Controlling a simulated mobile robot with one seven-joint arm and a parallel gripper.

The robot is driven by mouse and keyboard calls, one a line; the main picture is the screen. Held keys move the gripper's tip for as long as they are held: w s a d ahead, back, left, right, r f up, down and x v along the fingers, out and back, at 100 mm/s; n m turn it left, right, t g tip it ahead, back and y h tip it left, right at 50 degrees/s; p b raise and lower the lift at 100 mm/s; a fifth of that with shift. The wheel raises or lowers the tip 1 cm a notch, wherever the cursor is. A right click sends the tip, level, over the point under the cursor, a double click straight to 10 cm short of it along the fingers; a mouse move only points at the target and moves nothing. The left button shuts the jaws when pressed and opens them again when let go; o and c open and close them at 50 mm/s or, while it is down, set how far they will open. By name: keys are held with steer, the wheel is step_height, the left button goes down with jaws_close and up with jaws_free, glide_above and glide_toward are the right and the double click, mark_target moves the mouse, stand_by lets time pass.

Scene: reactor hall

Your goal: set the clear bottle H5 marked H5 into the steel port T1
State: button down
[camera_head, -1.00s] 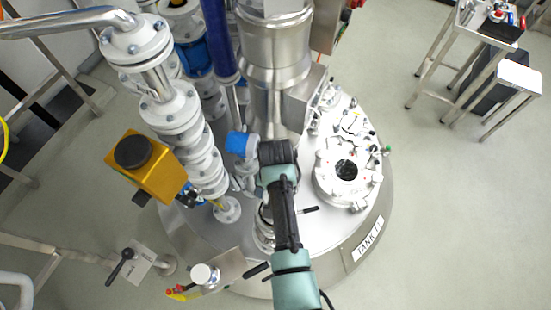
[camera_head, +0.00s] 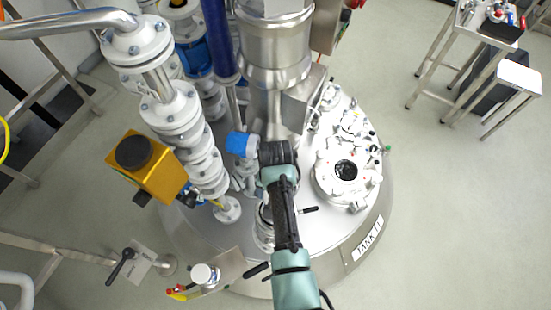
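My arm reaches up from the bottom over the steel tank (camera_head: 335,245), which has a label that seems to read TANK T1. My gripper (camera_head: 277,153) is at the dark end of the arm, beside a blue-capped part (camera_head: 242,144). Its fingers cannot be made out, nor whether it holds anything. A round flanged fitting with a dark opening (camera_head: 346,169) is on the tank top, right of my gripper. A steel fitting (camera_head: 264,232) is partly hidden by my arm. A small white-topped container (camera_head: 205,275) stands at the lower left. No H5 mark is readable.
White flanged piping (camera_head: 172,108) and a yellow actuator box (camera_head: 150,170) stand left of my arm. A tall steel column (camera_head: 275,50) rises behind my gripper. A steel side table (camera_head: 492,30) stands at the upper right. The floor on the right is clear.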

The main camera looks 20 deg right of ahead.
steer(key=shift+f+b, duration=0.35)
steer(key=shift+f, duration=0.1)
stand_by(0.4)
steer(key=shift+c, duration=0.8)
jaws_free()
steer(key=shift+o, duration=0.8)
step_height(320, 180, up, 13)
steer(key=b, duration=0.1)
